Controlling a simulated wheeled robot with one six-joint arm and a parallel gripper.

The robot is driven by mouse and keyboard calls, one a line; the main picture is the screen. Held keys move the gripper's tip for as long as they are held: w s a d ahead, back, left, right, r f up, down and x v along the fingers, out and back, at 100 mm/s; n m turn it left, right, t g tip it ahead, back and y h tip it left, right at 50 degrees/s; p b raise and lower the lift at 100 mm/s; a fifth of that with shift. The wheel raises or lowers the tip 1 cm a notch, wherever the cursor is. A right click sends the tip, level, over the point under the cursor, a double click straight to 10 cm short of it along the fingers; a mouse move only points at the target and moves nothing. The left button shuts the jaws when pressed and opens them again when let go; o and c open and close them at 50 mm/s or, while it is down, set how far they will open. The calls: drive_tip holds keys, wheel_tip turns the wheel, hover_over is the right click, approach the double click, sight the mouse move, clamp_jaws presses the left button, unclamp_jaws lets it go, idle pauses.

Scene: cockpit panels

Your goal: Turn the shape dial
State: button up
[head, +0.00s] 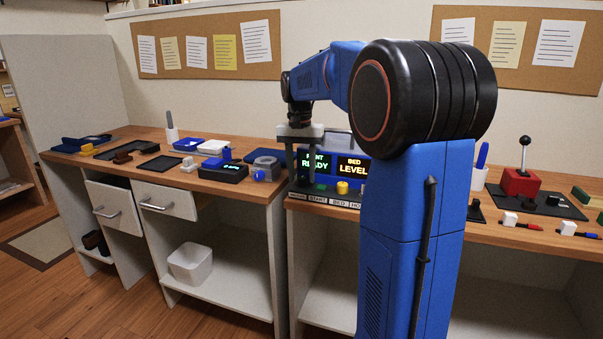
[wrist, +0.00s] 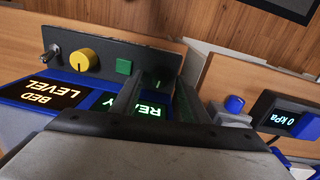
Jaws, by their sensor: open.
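A black control panel (wrist: 110,62) carries a yellow knob (wrist: 82,60), a green button (wrist: 123,67) and a small dark dial (wrist: 157,82) with a pale mark. No shape label is readable, so I cannot confirm which control is the shape dial. My gripper (wrist: 160,79) is open, with its two fingers pointing at the panel and the dark dial showing between their tips. Contact cannot be told. In the head view my gripper (head: 302,174) points down at the panel's left end, left of the yellow knob (head: 342,187); the dark dial is not clear there.
Behind the panel controls are lit screens, one reading BED LEVEL (head: 352,167). A toggle switch (wrist: 53,52) stands past the yellow knob. A kPa gauge box (wrist: 290,118) and a blue knob (wrist: 233,104) are beside the panel. A red joystick base (head: 521,182) stands farther right.

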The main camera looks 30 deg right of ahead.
sight(300, 177)
clamp_jaws()
drive_tip(key=shift+n, duration=0.8)
unclamp_jaws()
wheel_tip(300, 177, up, 17)
drive_tip(key=shift+w+a+r, duration=0.2)
idle(0.6)
